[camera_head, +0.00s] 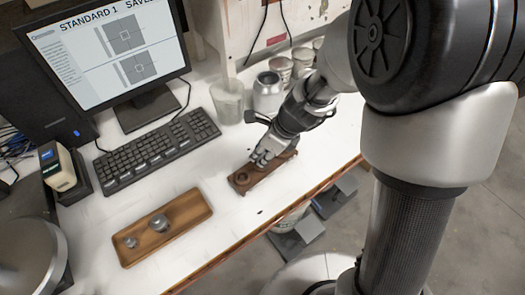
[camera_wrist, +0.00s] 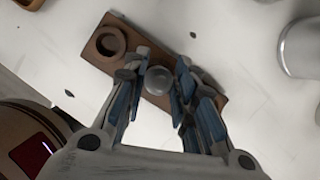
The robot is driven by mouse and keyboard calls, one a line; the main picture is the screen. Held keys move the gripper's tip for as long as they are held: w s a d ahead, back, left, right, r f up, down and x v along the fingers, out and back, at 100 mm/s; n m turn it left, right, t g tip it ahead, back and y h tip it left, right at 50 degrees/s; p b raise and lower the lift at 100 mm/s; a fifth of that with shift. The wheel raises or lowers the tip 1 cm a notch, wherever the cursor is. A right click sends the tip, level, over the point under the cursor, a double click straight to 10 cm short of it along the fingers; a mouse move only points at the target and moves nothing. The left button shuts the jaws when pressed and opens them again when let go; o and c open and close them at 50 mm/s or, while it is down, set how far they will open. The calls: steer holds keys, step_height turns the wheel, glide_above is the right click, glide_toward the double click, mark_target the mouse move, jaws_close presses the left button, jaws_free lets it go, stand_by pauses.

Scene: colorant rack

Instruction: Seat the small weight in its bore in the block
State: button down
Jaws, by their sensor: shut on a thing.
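The brown block (camera_head: 244,184) lies on the white bench, and it also shows in the wrist view (camera_wrist: 128,66). A wide round bore at its left end is empty. My gripper (camera_head: 262,158) points down over the middle of the block. In the wrist view its fingers (camera_wrist: 161,82) are closed on the sides of the small weight (camera_wrist: 159,80), a round grey metal piece. The weight is over the block, beyond the wide bore. The bore beneath it is hidden, so I cannot tell whether the weight is in it or above it.
A wooden tray (camera_head: 190,232) with two metal weights lies to the left, near the bench edge. A keyboard (camera_head: 155,152) and monitor (camera_head: 105,45) stand behind it. A metal can (camera_head: 267,92) and cups (camera_head: 228,100) stand behind the block. Bare bench lies between tray and block.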

steer(key=shift+f+b, duration=0.55)
steer(key=shift+f, duration=0.15)
steer(key=shift+r, duration=0.2)
steer(key=shift+r+p, duration=0.65)
steer(key=shift+p, duration=0.25)
steer(key=shift+s+a, duration=0.1)
steer(key=shift+f+b, duration=0.65)
steer(key=shift+f, duration=0.2)
steer(key=shift+r, duration=0.2)
stand_by(0.5)
steer(key=shift+r+p, duration=0.65)
steer(key=shift+p, duration=0.25)
steer(key=shift+f, duration=0.1)
